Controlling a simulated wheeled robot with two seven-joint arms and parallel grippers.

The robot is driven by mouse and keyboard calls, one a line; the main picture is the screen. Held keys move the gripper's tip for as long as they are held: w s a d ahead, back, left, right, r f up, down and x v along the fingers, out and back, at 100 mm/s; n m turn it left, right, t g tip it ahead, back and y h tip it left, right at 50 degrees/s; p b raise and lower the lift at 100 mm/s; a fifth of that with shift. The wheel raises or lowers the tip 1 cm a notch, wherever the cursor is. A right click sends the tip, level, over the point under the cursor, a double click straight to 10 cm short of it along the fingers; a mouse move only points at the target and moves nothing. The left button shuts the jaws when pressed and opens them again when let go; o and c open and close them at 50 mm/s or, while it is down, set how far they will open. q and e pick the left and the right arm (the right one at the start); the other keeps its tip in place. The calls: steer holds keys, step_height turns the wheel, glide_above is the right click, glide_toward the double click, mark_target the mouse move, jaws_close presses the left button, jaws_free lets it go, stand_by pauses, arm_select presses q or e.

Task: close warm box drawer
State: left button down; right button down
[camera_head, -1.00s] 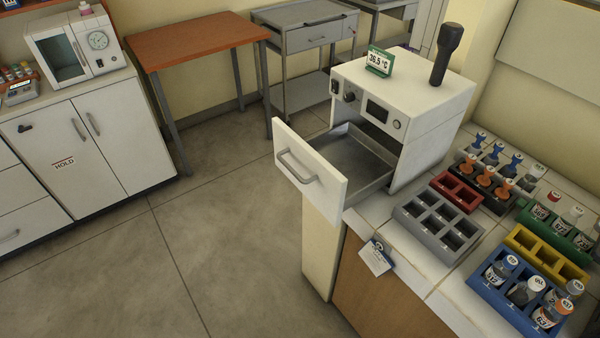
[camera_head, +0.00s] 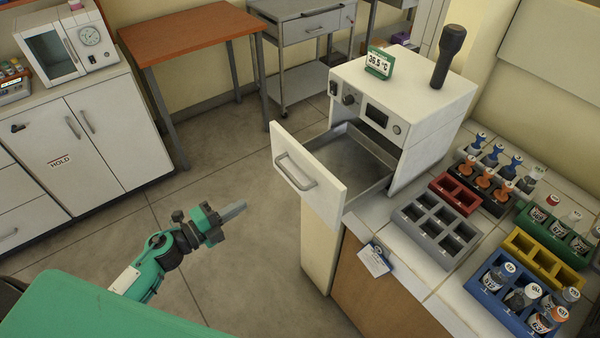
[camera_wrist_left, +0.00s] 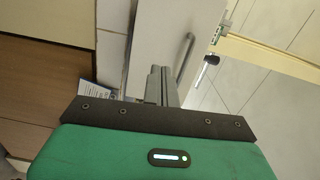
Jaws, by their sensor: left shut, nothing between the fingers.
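The warm box (camera_head: 425,122) is a white cabinet on the tiled counter. Its drawer (camera_head: 307,177) is pulled out to the left, with a white front, a grey bar handle and an empty grey tray inside. My left gripper (camera_head: 240,207) is shut and empty, left of the drawer front and apart from it. In the left wrist view the shut fingers (camera_wrist_left: 160,84) point toward the drawer front (camera_wrist_left: 158,40), with the handle (camera_wrist_left: 184,55) to their right. My right gripper is not in view.
A green sign reading 36.5 °C (camera_head: 379,63) and a black upright tool (camera_head: 449,56) stand on the box. A grey rack (camera_head: 435,230), a blue rack (camera_head: 520,305) with bottles and other racks fill the counter. A tag (camera_head: 375,260) hangs at its edge. Floor left of the drawer is clear.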

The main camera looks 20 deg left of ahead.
arm_select(q)
step_height(320, 180, up, 2)
steer(key=d+m+h, duration=0.1)
steer(key=p, duration=0.5)
glide_toward(297, 173)
steer(key=x, duration=0.5)
steer(key=shift+w+d+r, duration=0.1)
steer(key=shift+w+r, duration=0.1)
steer(key=shift+w, duration=0.15)
steer(key=shift+w+d+f, duration=0.1)
steer(key=shift+w+d, duration=0.25)
steer(key=shift+w, duration=0.15)
steer(key=x, duration=0.6)
steer(key=b+x, duration=0.1)
steer(key=x, duration=0.6)
steer(key=f+b+x, duration=0.1)
steer(key=x, duration=0.5)
steer(key=shift+w+d, duration=0.2)
steer(key=shift+d, duration=0.25)
steer(key=shift+r, duration=0.3)
